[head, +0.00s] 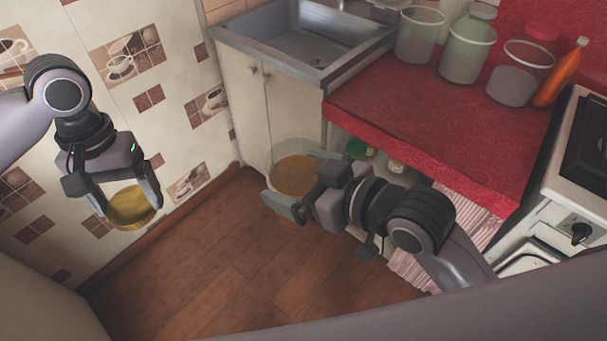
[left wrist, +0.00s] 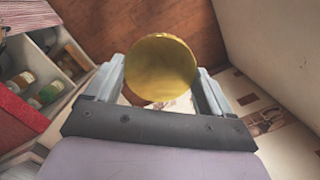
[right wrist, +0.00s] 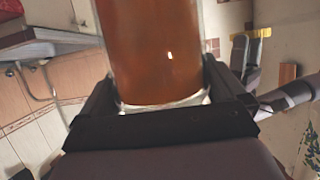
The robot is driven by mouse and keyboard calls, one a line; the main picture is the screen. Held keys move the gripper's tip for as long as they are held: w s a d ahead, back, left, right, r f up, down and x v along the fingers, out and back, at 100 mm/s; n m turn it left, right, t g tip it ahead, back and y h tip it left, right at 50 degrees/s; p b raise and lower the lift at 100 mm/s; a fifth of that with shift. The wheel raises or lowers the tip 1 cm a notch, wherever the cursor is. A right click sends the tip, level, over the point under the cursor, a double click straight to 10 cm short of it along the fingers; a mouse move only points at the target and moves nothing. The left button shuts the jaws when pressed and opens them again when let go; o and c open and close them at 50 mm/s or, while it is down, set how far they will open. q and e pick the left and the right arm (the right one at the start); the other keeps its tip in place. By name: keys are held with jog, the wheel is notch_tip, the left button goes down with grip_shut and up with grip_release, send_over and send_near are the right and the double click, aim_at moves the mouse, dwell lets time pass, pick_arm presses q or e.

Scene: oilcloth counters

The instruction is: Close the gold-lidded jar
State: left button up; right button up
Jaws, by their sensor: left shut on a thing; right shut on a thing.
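The gold lid (head: 131,208) is gripped between the fingers of my left gripper (head: 126,204), in the air at the left of the head view. The lid fills the space between the fingers in the left wrist view (left wrist: 161,68). My right gripper (head: 291,186) is shut on a clear jar (head: 295,160) with orange-brown contents, held above the floor near the middle. The jar's brown contents (right wrist: 152,45) show large in the right wrist view. The jar has no lid on it in the head view. Lid and jar are well apart, the lid to the left.
The red counter (head: 440,120) holds several clear jars (head: 465,52) and an orange bottle (head: 562,72). A sink (head: 305,35) is behind, a stove (head: 580,140) at right. Open shelves with small jars (head: 397,167) lie under the counter. The floor (head: 200,270) between the arms is clear.

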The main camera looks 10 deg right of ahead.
pick_arm(q)
jog(key=w+d+r+n, duration=0.1)
jog(key=d+r+n, duration=0.1)
jog(key=d+r, duration=0.35)
jog(key=w+d+r+n, duration=0.1)
jog(key=d+r+n, duration=0.1)
jog(key=d, duration=0.6)
pick_arm(e)
jog(key=shift+r, duration=0.15)
pick_arm(q)
notch_tip(320, 180, up, 9)
jog(key=n, duration=0.4)
send_over(296, 136)
jog(key=s+a, duration=0.1)
jog(key=s, duration=0.1)
jog(key=shift+s+d+r+h, duration=0.1)
jog(key=shift+s+d+h, duration=0.2)
jog(key=shift+s+h, duration=0.1)
jog(key=shift+f, duration=2.05)
jog(key=shift+f, duration=0.1)
jog(key=shift+f, duration=0.8)
jog(key=shift+f, duration=0.55)
